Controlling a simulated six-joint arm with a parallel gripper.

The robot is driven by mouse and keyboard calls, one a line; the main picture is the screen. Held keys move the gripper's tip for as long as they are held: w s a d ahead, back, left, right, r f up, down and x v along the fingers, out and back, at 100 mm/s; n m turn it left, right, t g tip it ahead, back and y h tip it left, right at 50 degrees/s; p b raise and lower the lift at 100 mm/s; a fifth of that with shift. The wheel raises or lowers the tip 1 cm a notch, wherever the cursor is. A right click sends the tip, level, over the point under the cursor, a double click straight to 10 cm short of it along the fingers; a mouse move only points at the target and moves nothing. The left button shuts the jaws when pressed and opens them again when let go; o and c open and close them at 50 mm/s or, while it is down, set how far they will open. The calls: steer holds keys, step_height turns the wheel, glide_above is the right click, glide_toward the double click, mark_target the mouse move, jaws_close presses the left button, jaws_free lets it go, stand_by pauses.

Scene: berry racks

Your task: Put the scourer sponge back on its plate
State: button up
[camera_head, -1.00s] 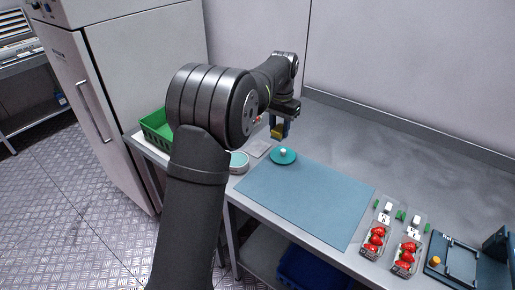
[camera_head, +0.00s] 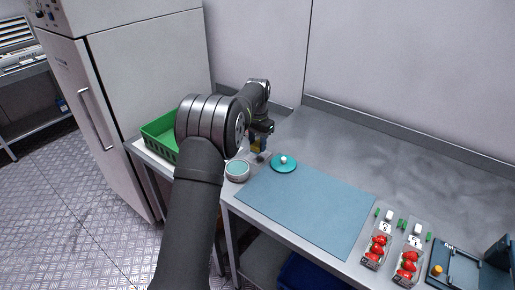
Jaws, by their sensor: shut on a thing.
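My gripper (camera_head: 259,151) is at the back left of the bench, between a round tin and a teal lid. It is shut on the scourer sponge (camera_head: 257,147), a small yellowish and dark block at the jaws. The sponge is low over the spot of the pale flat plate. The plate is mostly hidden by the gripper and sponge, and I cannot tell whether the sponge touches it.
A teal lid with a white knob (camera_head: 284,164) lies close to the right. A round teal-topped tin (camera_head: 237,171) stands in front. A green crate (camera_head: 160,140) is left. A blue mat (camera_head: 305,210) is clear. Strawberry punnets (camera_head: 376,251) stand at right.

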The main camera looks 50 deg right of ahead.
mark_target(257, 144)
steer(key=shift+f, duration=1.2)
steer(key=shift+f, duration=0.15)
steer(key=o, duration=0.9)
steer(key=shift+o, duration=0.2)
step_height(257, 144, up, 12)
steer(key=shift+r, duration=0.2)
steer(key=shift+f, duration=0.15)
step_height(257, 144, down, 12)
steer(key=shift+r, duration=1.95)
